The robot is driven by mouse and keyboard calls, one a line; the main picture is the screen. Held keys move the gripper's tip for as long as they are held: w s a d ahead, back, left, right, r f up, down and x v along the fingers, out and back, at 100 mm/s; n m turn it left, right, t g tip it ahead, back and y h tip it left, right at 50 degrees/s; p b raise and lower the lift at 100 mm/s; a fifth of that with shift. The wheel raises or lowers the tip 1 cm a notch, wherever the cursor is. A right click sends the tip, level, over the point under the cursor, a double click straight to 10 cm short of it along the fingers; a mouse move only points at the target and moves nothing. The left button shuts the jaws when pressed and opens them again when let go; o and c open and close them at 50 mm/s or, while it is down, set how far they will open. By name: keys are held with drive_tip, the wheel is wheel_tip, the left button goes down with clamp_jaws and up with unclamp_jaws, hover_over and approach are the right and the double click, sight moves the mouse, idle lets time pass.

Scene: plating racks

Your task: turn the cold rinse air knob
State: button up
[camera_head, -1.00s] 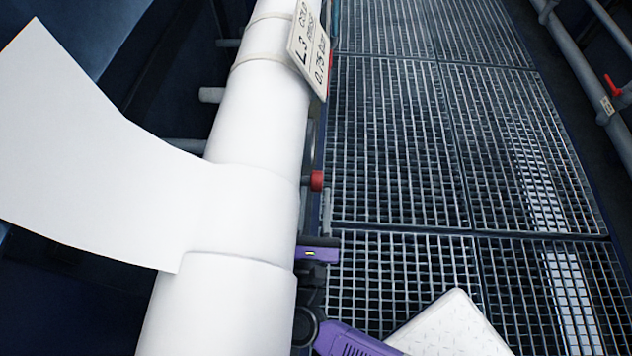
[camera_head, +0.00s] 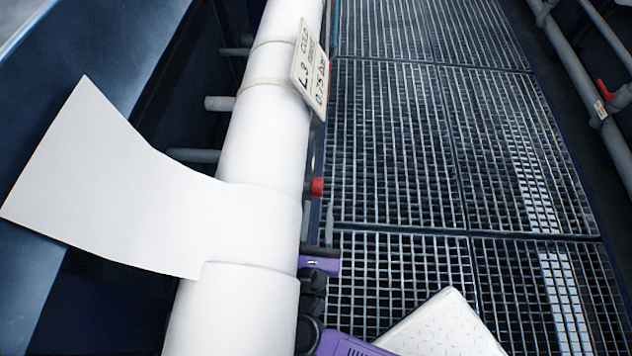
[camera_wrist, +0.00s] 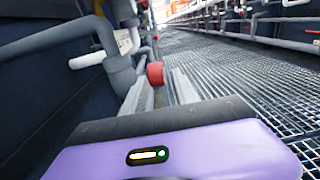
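The red knob (camera_head: 317,187) sits beside the white pipe, at the grating's left edge. It also shows in the wrist view (camera_wrist: 156,73), facing me on a grey fitting. A white sign (camera_head: 309,70) reading "L3 cold rinse" and 0.75 bar stands above it against the pipe. My gripper (camera_head: 318,208) has its purple body below the knob in the head view, with two grey fingers pointing up toward it. In the wrist view the fingers (camera_wrist: 161,86) are apart, with the knob beyond the gap between them. They look empty; contact with the knob is not visible.
The thick white pipe (camera_head: 262,140) runs close along the left of my gripper. A blank white panel (camera_head: 110,190) lies across the left. Open metal grating (camera_head: 400,150) stretches to the right. A grey pipe (camera_head: 575,60) with a red lever (camera_head: 604,89) borders its far side.

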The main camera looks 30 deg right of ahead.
sight(316, 190)
drive_tip(key=shift+w+d+g+y+p, duration=0.6)
drive_tip(key=shift+w+p, duration=0.3)
drive_tip(key=shift+w, duration=0.15)
drive_tip(key=shift+w+d+g+y+p, duration=0.45)
drive_tip(key=shift+w+d+p, duration=0.2)
drive_tip(key=shift+w+p, duration=0.35)
drive_tip(key=shift+w+d+g+y+p, duration=0.6)
drive_tip(key=shift+w+p, duration=0.15)
drive_tip(key=shift+w, duration=0.4)
drive_tip(key=shift+c, duration=0.2)
clamp_jaws()
